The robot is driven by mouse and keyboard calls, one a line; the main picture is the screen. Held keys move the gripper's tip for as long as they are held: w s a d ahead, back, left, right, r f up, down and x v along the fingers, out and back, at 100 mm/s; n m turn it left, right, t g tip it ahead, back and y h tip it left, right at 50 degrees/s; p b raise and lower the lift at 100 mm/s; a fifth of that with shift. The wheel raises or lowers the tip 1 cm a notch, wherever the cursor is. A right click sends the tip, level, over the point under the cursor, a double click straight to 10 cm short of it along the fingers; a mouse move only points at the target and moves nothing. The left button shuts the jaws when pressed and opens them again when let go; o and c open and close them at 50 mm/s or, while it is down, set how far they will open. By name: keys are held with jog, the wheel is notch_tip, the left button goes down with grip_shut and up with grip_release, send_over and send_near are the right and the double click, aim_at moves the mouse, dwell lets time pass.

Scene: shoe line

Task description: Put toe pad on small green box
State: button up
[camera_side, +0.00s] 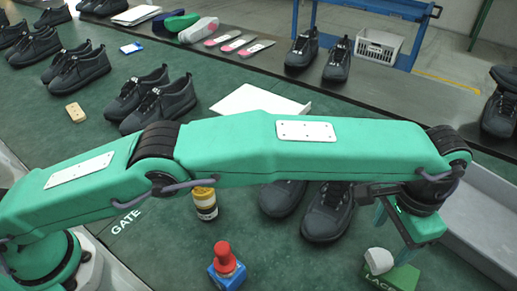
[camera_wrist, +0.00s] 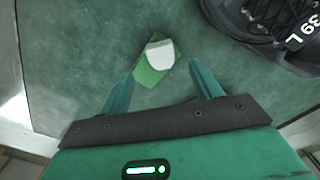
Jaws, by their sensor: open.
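A small green box (camera_side: 401,279) with white lettering stands at the lower right of the side view, cut by the picture's bottom edge. The pale, rounded toe pad (camera_side: 379,260) appears to lie on top of it, toward its left end. In the wrist view, the toe pad (camera_wrist: 159,54) overlaps the upper part of the green box (camera_wrist: 149,75) and reaches slightly past its edge. My gripper (camera_side: 396,236) is above the box and pad. In the wrist view its fingers are spread on either side of them, with nothing between the fingers held.
Dark shoes (camera_side: 328,212) stand left of my gripper; one (camera_wrist: 270,30) is close by in the wrist view. A grey tray (camera_side: 485,215) borders the right.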

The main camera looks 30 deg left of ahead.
jog(key=shift+r, duration=2.2)
